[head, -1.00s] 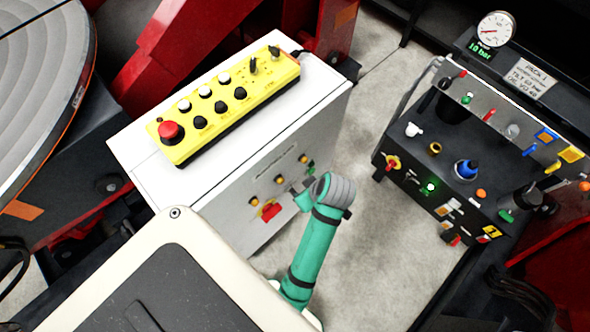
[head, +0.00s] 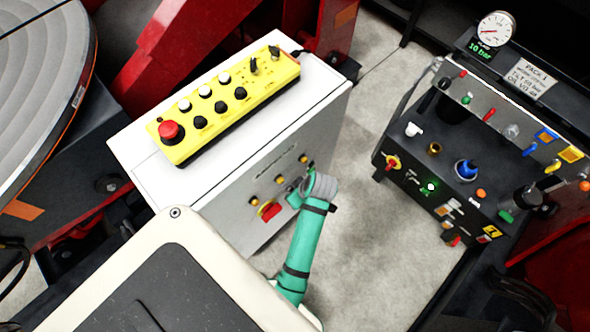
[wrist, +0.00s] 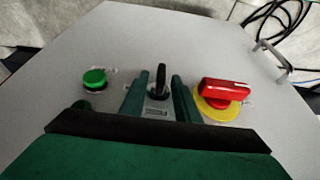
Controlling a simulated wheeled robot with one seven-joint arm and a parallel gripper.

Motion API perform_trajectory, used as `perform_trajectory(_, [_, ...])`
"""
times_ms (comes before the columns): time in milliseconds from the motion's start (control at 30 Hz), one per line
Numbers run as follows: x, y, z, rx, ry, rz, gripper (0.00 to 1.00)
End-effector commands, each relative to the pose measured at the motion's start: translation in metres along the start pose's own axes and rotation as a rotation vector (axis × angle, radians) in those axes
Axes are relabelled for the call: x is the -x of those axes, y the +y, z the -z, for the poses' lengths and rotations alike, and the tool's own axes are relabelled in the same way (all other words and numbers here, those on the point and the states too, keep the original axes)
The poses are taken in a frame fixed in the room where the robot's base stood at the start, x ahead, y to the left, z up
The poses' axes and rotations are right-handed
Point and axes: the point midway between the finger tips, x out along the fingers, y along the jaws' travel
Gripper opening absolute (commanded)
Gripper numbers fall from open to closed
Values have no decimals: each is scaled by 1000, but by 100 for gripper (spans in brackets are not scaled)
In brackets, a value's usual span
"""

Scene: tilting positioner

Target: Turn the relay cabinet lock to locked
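The relay cabinet (head: 240,211) is a pale grey box left of my arm in the head view. In the wrist view its face fills most of the picture. A small black upright lock knob or key (wrist: 160,80) stands on that face, with a small label below it. My gripper (wrist: 160,88) is open, its two green fingers one on each side of the lock with a visible gap to both. I cannot tell how far the fingertips are from the face. In the head view my wrist hides the fingers and the lock.
Right of the lock is a red handle on a yellow disc (wrist: 222,94); left is a green button (wrist: 95,79). A metal handle (wrist: 272,55) and cables lie further right. A yellow pendant (head: 224,105) rests on the cabinet. Bare floor separates the cabinet from the hydraulic pack (head: 430,195).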

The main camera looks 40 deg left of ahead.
Motion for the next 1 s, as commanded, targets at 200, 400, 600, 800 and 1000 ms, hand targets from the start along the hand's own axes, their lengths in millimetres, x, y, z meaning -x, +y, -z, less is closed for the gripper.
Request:
perform_trajectory(200, [-3, 0, 0, 0, 0, 1, 29])
perform_trajectory(400, [-2, 0, 0, 0, 0, 1, 5])
perform_trajectory(600, [-2, 0, 0, -1, 0, 1, 0])
perform_trajectory(800, [-2, 1, 0, -12, 1, 28, 0])
perform_trajectory(1000, [-2, 4, 0, -48, 1, 116, 0])
